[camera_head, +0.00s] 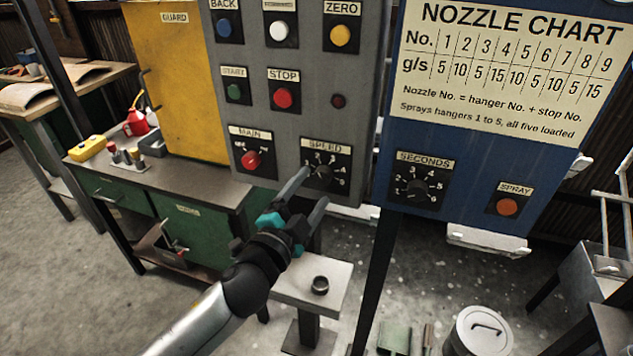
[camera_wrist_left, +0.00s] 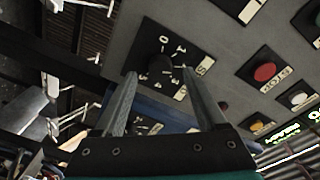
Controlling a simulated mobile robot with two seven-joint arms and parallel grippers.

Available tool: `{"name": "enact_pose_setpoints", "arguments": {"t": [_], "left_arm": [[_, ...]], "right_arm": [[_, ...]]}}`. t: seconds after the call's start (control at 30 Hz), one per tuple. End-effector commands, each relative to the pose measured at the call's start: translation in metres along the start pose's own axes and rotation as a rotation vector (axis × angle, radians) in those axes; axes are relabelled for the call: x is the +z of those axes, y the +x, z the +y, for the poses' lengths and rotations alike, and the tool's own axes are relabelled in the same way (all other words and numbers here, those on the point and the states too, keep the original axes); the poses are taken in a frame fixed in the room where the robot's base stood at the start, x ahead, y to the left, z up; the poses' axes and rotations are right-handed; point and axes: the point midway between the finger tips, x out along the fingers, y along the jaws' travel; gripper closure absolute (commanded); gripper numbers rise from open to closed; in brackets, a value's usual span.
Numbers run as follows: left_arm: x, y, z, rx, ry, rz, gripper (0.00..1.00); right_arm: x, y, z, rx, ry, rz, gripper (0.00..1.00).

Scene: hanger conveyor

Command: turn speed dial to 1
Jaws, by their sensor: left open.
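The speed dial (camera_head: 322,172) is a black knob on a black square plate, low on the right of the grey control panel, under a SPEED label. White numbers ring it; I cannot make out where its pointer stands. My left gripper (camera_head: 312,190) is open in front of the dial, its fingers reaching toward the plate. In the left wrist view the knob (camera_wrist_left: 158,68) appears between and just beyond the two fingertips (camera_wrist_left: 161,76). Whether either finger touches it is unclear. My right gripper is out of view.
The red MAIN switch (camera_head: 251,160) is left of the dial, the red STOP button (camera_head: 283,98) above. The blue panel's SECONDS dial (camera_head: 417,190) and orange SPRAY button (camera_head: 507,206) are to the right. A small stand (camera_head: 335,272) with a dark ring is below.

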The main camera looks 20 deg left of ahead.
Motion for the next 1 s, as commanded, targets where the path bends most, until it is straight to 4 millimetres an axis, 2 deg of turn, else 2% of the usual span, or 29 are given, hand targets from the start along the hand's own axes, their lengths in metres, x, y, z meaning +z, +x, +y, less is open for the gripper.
{"name": "enact_pose_setpoints", "arguments": {"t": [0.1, 0.3, 0.67, 1.0], "left_arm": [[0.0, 0.014, 0.0, -0.001, -0.001, 0.0, 0.27], [0.0, 0.026, 0.0, 0.0, -0.003, 0.0, 0.27], [0.0, 0.029, 0.0, 0.001, -0.002, 0.0, 0.28], [0.0, 0.028, 0.0, 0.0, -0.002, 0.0, 0.66]], "right_arm": [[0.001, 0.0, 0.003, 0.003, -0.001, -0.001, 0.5], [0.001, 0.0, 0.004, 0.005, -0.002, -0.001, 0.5], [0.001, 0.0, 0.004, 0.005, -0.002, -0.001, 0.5], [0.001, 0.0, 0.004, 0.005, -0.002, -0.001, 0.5]]}}
